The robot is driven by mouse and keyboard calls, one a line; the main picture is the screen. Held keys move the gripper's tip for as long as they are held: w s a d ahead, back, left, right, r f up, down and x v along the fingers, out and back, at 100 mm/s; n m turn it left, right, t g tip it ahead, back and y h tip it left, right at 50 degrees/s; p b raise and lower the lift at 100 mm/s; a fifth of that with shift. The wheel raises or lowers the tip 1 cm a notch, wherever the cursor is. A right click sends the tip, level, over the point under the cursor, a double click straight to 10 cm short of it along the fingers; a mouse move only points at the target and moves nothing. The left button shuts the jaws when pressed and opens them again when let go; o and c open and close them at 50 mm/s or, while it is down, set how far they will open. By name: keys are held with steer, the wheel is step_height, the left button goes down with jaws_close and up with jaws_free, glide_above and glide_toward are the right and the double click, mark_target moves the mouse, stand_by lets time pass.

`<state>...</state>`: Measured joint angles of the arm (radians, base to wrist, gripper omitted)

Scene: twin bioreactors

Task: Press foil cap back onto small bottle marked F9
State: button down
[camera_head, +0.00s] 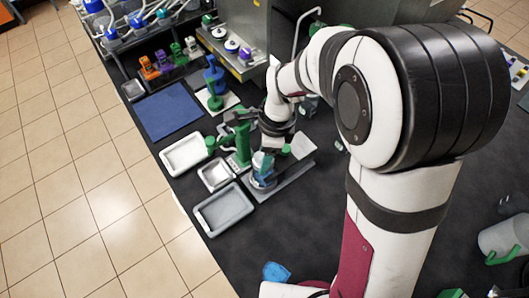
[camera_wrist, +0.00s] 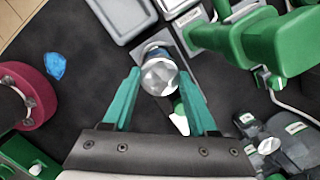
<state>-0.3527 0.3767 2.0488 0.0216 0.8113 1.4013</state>
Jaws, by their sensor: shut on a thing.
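A silver foil cap (camera_wrist: 160,77) with a faceted top sits between my fingertips in the wrist view. My gripper (camera_wrist: 158,76) has teal fingers on both sides of it and is shut on it. A dark bluish round body (camera_wrist: 155,49) shows just behind the cap; no F9 mark is readable, and I cannot tell whether cap and body touch. In the head view my gripper (camera_head: 264,161) points down beside a green stand, over a blue and grey item (camera_head: 262,183). The cap itself is too small to make out there.
The green stand (camera_head: 240,150) is close beside my gripper and fills the upper right of the wrist view (camera_wrist: 255,42). White trays (camera_head: 225,210) lie to the left. A crumpled blue piece (camera_head: 275,272) lies near the front. A blue mat (camera_head: 167,110) lies farther back.

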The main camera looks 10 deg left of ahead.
stand_by(0.3)
jaws_free()
stand_by(0.3)
steer(key=shift+r, duration=0.1)
steer(key=shift+r, duration=3.4)
jaws_close()
